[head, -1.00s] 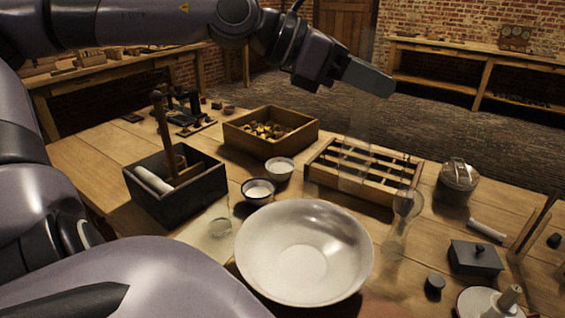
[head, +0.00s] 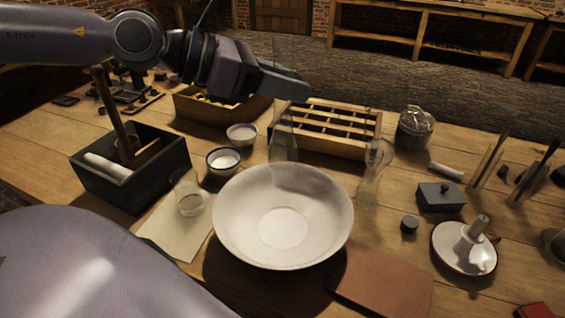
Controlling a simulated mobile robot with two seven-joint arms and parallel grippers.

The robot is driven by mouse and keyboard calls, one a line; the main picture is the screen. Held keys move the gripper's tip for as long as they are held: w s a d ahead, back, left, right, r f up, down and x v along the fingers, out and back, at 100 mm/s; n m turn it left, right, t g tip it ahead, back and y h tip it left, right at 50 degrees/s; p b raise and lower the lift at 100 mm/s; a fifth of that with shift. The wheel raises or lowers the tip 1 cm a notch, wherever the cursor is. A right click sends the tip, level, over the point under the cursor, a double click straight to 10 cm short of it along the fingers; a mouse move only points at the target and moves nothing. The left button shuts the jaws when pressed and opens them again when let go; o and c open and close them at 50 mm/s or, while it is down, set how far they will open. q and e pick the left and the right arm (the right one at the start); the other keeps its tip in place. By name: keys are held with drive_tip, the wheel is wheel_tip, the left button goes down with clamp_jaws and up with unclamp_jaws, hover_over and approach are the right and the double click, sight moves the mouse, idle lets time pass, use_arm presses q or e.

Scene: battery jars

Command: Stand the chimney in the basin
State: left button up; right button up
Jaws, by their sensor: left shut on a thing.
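The chimney (head: 283,140) is a tall, clear glass tube, hard to see against what is behind it. My left gripper (head: 290,87) is shut on its upper part and holds it roughly upright. The basin (head: 235,235) is a wide white bowl in the front middle of the table, and it looks empty. The chimney's lower end shows by the basin's far rim; the clear glass makes its exact height and bottom edge hard to tell. My right gripper is not in view.
Behind the basin stand a slatted wooden rack (head: 345,150) and two small bowls, one being the dark-rimmed bowl (head: 223,168). A glass beaker (head: 190,203) is left of the basin, another clear glass piece (head: 375,165) right. A black box (head: 100,193) stands far left.

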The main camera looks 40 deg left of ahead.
sight(285, 142)
use_arm(q)
wheel_tip(285, 142, down, 8)
drive_tip(key=shift+f+b, duration=0.2)
drive_tip(key=shift+b, duration=0.1)
drive_tip(key=shift+f, duration=0.75)
drive_tip(key=shift+f+b, duration=0.45)
drive_tip(key=shift+f, duration=1.3)
drive_tip(key=shift+f+b, duration=0.2)
drive_tip(key=shift+b, duration=0.1)
drive_tip(key=o, duration=1)
drive_tip(key=shift+o, duration=0.2)
